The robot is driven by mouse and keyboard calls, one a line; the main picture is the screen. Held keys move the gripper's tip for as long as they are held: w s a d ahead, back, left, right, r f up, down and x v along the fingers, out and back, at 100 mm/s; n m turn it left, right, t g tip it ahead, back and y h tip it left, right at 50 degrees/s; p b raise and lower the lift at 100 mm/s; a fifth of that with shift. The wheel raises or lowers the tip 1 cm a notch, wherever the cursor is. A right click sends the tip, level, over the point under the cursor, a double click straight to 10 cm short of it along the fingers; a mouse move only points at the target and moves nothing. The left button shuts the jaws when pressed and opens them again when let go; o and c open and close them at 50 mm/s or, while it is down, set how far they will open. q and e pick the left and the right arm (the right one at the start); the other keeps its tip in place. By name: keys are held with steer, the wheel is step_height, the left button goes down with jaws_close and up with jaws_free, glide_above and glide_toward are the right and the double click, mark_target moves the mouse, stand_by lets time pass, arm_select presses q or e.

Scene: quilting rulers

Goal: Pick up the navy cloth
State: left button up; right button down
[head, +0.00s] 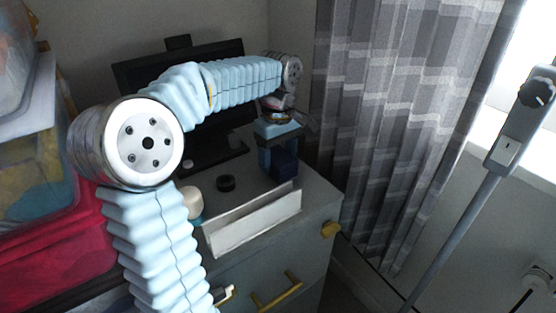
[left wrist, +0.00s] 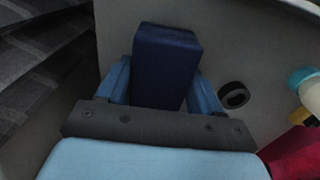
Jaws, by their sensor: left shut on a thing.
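The navy cloth (left wrist: 165,66) is a dark blue, block-shaped bundle in the left wrist view. It stands between the two blue fingers of my left gripper (left wrist: 163,88), which is shut on it. In the head view the navy cloth (head: 284,165) shows at the right end of the dresser top, below my left gripper (head: 276,158). The gripper points down and hides part of the cloth. I cannot tell whether the cloth still touches the surface. My right gripper is not in view.
The grey dresser (head: 322,196) carries a black monitor (head: 135,75), a small black ring (head: 226,183), a cream-topped jar (head: 191,202) and a long white box (head: 254,222). Red and clear bins (head: 60,245) stand at left. A grey curtain (head: 385,110) hangs close on the right.

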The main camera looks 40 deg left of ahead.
mark_target(279, 155)
arm_select(q)
step_height(279, 155, up, 3)
steer(key=shift+s+d, duration=0.1)
steer(key=shift+d, duration=0.05)
steer(key=s+d+r, duration=0.9)
steer(key=shift+s+d+r, duration=0.15)
steer(key=shift+s+d, duration=0.15)
steer(key=shift+s, duration=0.1)
